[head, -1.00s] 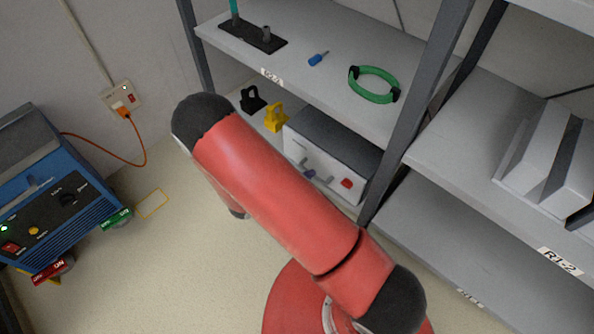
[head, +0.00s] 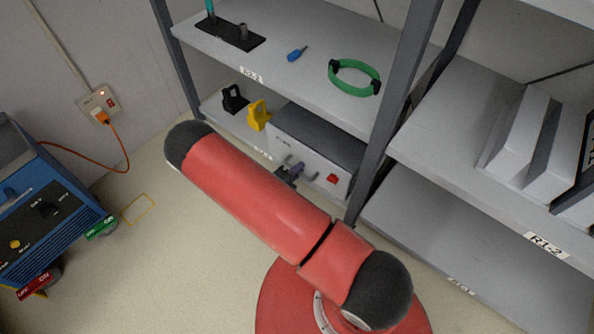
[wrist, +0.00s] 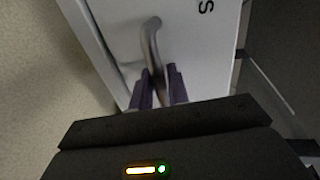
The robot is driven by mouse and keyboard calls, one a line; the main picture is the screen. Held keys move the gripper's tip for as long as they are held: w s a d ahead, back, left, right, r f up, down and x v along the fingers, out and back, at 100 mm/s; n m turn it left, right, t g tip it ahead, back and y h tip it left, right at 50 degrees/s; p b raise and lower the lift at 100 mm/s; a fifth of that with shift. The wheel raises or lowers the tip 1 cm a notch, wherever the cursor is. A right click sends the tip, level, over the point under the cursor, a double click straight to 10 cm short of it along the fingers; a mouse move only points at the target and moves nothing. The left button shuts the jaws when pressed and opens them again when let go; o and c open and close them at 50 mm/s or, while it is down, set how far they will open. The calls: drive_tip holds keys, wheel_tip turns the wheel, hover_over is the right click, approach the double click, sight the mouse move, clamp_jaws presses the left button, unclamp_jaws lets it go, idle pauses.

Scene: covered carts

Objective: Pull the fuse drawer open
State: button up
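The fuse drawer is part of the front of a white box (head: 335,155) on the lower shelf. Its front (wrist: 195,40) fills much of the wrist view, with part of a dark letter showing. A bent metal handle (wrist: 151,38) stands out from it. My gripper (head: 295,169) is at the box front, partly hidden by my red arm in the head view. In the wrist view its two purple fingers (wrist: 162,88) lie close on either side of the handle and appear closed on it. I see no clear gap showing the drawer open.
A red switch (head: 332,178) sits right of the handle on the box. Yellow (head: 258,115) and black (head: 235,99) padlock-like items stand left of it. A grey shelf post (head: 385,120) rises close on the right. A blue machine (head: 45,215) stands on the floor at left.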

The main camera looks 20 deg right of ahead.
clamp_jaws()
drive_tip(key=shift+a, duration=0.1)
drive_tip(key=f+v, duration=0.2)
drive_tip(key=v, duration=0.8)
drive_tip(key=f+v, duration=0.2)
drive_tip(key=v, duration=0.8)
drive_tip(key=shift+s+a+b, duration=0.4)
drive_tip(key=shift+f, duration=0.1)
unclamp_jaws()
